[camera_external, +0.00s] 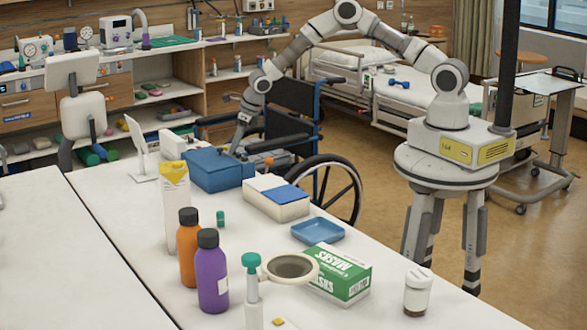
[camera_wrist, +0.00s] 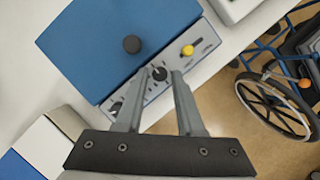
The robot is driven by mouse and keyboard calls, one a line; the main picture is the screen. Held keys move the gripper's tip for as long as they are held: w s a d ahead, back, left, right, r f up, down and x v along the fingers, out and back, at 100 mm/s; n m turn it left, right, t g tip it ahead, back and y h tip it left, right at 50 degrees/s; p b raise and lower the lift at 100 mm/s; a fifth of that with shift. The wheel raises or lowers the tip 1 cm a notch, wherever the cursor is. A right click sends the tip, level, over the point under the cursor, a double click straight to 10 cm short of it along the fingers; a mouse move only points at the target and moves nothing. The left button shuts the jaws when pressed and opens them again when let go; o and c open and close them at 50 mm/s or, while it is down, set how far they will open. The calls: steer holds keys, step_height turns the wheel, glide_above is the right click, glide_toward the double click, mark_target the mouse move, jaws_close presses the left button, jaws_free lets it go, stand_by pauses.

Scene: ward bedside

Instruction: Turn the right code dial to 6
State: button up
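A blue box (camera_external: 212,170) stands on the white table in the external view. In the wrist view, the blue box (camera_wrist: 105,45) has a black round knob (camera_wrist: 132,45) on top and a pale panel along one side. On that panel are a dark left dial (camera_wrist: 116,107), a dark right dial (camera_wrist: 159,73) and a yellow knob (camera_wrist: 187,50). My gripper (camera_wrist: 160,74) is open, with one fingertip on each side of the right dial; contact cannot be told. The dial's setting is too small to read. In the external view, my gripper (camera_external: 236,151) is partly hidden behind the box.
A white box with a blue top (camera_external: 275,198) stands beside the blue box. A wheelchair (camera_external: 335,185) is close behind the table edge. A tall carton (camera_external: 175,205), bottles, a blue tray (camera_external: 318,233) and a green masks box (camera_external: 340,275) are nearer the camera.

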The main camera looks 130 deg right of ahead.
jaws_close()
stand_by(0.5)
steer(key=m+b, duration=0.1)
steer(key=m+g, duration=0.1)
steer(key=m, duration=0.1)
steer(key=shift+w+a+f+m+h+b, duration=0.1)
steer(key=shift+w+a+m+h+b, duration=0.1)
steer(key=shift+m+h+b, duration=0.15)
steer(key=m+g+b, duration=0.1)
steer(key=m, duration=0.2)
steer(key=shift+w+m+h, duration=0.15)
steer(key=shift+m+h, duration=0.1)
steer(key=shift+h, duration=0.1)
steer(key=m+g, duration=0.1)
steer(key=m, duration=0.1)
steer(key=m+g, duration=0.1)
steer(key=m, duration=0.1)
steer(key=m+g, duration=0.1)
steer(key=m, duration=0.1)
steer(key=shift+w+b, duration=0.3)
steer(key=shift+b, duration=0.1)
steer(key=m+g+y, duration=0.1)
steer(key=m, duration=0.2)
steer(key=m+y+b, duration=0.1)
steer(key=m, duration=0.2)
steer(key=shift+w+d+g, duration=0.15)
steer(key=shift+d+g, duration=0.05)
steer(key=shift+g, duration=0.2)
steer(key=shift+m, duration=0.6)
